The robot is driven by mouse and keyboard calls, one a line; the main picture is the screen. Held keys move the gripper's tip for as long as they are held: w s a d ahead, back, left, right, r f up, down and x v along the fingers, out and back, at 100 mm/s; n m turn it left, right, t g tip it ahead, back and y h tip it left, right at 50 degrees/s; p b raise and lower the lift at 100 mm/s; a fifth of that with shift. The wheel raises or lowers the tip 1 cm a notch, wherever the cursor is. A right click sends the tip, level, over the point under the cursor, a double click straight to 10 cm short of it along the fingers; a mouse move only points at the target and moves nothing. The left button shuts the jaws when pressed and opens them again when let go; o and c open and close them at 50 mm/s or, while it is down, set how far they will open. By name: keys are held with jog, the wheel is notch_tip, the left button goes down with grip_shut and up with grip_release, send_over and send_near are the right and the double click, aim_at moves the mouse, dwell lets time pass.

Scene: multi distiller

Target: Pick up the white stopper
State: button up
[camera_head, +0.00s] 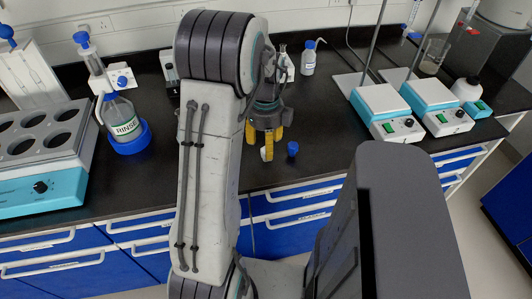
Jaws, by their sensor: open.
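My gripper (265,136) is open and points down over the front part of the black bench, with yellow fingertips. A small blue stopper (292,149) stands on the bench just to the right of the gripper.
A RINSE bottle (121,118) and a block with round wells (45,140) stand at left. A small bottle (308,58) stands behind the gripper. Two teal-based hotplates (385,108) (435,102) are at right. The black bench (325,115) is clear between gripper and hotplates.

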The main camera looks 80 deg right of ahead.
jog(key=f, duration=0.3)
jog(key=shift+d+f, duration=0.4)
jog(key=shift+f, duration=0.65)
jog(key=c, duration=0.8)
jog(key=shift+c, duration=0.2)
